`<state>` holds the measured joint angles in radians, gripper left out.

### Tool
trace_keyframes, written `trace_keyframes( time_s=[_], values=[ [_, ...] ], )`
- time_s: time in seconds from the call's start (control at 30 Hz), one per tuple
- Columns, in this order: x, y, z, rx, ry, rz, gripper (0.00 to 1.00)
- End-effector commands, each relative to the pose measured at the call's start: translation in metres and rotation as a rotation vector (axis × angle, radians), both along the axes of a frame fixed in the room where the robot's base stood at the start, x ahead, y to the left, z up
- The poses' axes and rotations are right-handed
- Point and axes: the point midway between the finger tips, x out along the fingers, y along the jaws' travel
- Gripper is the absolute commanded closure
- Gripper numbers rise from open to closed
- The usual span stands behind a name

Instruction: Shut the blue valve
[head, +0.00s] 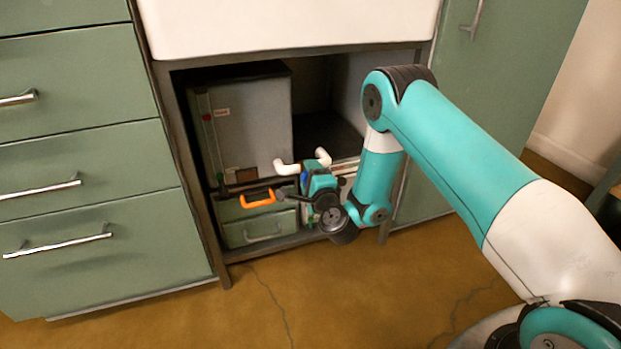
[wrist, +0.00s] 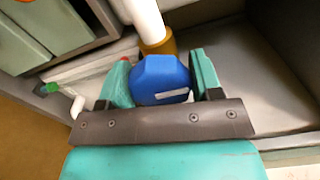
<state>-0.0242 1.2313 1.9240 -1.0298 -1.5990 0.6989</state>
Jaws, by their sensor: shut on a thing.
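The blue valve (wrist: 160,78) shows in the wrist view as a faceted blue knob with a pale strip on its near face. It sits at the end of a white pipe (wrist: 146,18) with a brass-coloured collar (wrist: 158,46). My gripper (wrist: 162,68) has its two teal fingers on either side of the knob and is shut on it. In the head view my gripper (head: 318,180) is inside the front of the open cabinet, by the white pipe ends (head: 287,168). Only a small bit of blue shows there; the wrist hides the rest.
A grey box (head: 245,125) stands in the cabinet left of my gripper. Below it are small green drawers (head: 240,232) with an orange handle-like piece (head: 258,199) in front. A cabinet frame post (head: 195,180) bounds the left side. The floor (head: 300,300) in front is clear.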

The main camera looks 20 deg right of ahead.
Motion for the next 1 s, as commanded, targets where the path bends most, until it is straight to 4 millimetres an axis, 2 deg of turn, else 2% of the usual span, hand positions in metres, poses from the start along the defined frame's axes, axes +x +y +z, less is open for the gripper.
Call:
trace_keyframes(
  time_s=[0.67, 0.7, 0.77, 1.0],
  values=[
    [-0.0010, -0.0002, -0.0015, 0.056, 0.004, 0.000, 0.65],
    [-0.0010, -0.0002, -0.0014, 0.056, 0.004, 0.000, 0.32],
    [-0.0009, -0.0001, -0.0013, 0.056, 0.004, 0.000, 0.18],
    [-0.0004, -0.0001, -0.0006, 0.054, 0.002, 0.000, 0.16]
  ],
)
